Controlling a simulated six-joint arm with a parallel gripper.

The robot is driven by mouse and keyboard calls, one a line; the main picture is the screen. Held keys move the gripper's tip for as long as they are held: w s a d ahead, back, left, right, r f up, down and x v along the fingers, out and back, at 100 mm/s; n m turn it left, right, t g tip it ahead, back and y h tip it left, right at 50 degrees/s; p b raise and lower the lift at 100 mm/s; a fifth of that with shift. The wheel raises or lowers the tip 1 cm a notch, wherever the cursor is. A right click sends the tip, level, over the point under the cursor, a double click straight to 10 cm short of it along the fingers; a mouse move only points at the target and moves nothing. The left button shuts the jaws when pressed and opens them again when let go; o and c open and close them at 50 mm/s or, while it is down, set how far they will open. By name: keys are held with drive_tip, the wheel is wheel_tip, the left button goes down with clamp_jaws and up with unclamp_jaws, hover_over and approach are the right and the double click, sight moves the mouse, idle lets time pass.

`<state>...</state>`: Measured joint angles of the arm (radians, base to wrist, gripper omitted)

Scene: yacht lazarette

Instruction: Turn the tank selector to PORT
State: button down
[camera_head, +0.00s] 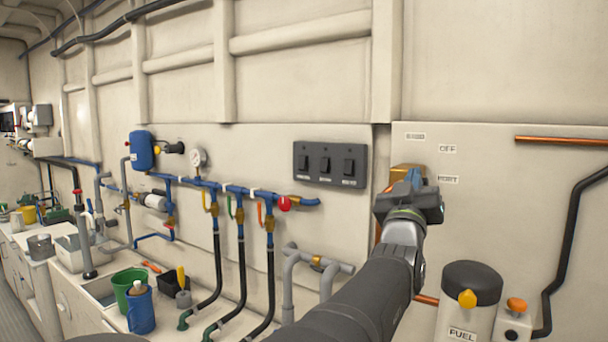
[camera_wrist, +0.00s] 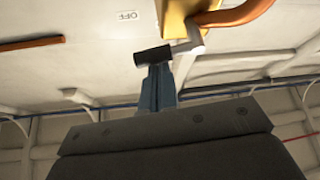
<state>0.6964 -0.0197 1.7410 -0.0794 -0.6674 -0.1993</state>
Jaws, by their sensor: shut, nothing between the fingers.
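The tank selector is a brass valve body (camera_head: 404,172) on the cream panel, partly hidden behind my gripper in the head view. The wrist view shows its brass body (camera_wrist: 181,18), a silver lever (camera_wrist: 190,40) and a black handle grip (camera_wrist: 153,56). Labels STBD (camera_head: 415,136), OFF (camera_head: 447,148) and PORT (camera_head: 447,179) are on the panel; OFF also shows in the wrist view (camera_wrist: 128,15). My gripper (camera_wrist: 156,70) is shut and empty, its blue fingertips right at the black grip. Contact is unclear. The head view hides which label the lever points to.
A copper pipe (camera_wrist: 240,14) runs from the valve. A fuel filter (camera_head: 470,300) with a black cap stands below right. A black switch panel (camera_head: 330,164) and blue pipework with a red knob (camera_head: 284,203) are to the left. A black hose (camera_head: 568,245) hangs at right.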

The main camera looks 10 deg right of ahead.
drive_tip(key=shift+f, duration=0.1)
drive_tip(key=shift+d+f, duration=0.2)
drive_tip(key=shift+f, duration=0.85)
wheel_tip(320, 180, up, 4)
drive_tip(key=a+v, duration=0.1)
drive_tip(key=v, duration=0.9)
drive_tip(key=shift+a+r, duration=0.25)
drive_tip(key=shift+a, duration=0.05)
drive_tip(key=w+d+r, duration=0.1)
drive_tip(key=w+d, duration=0.5)
drive_tip(key=shift+w+d, duration=0.4)
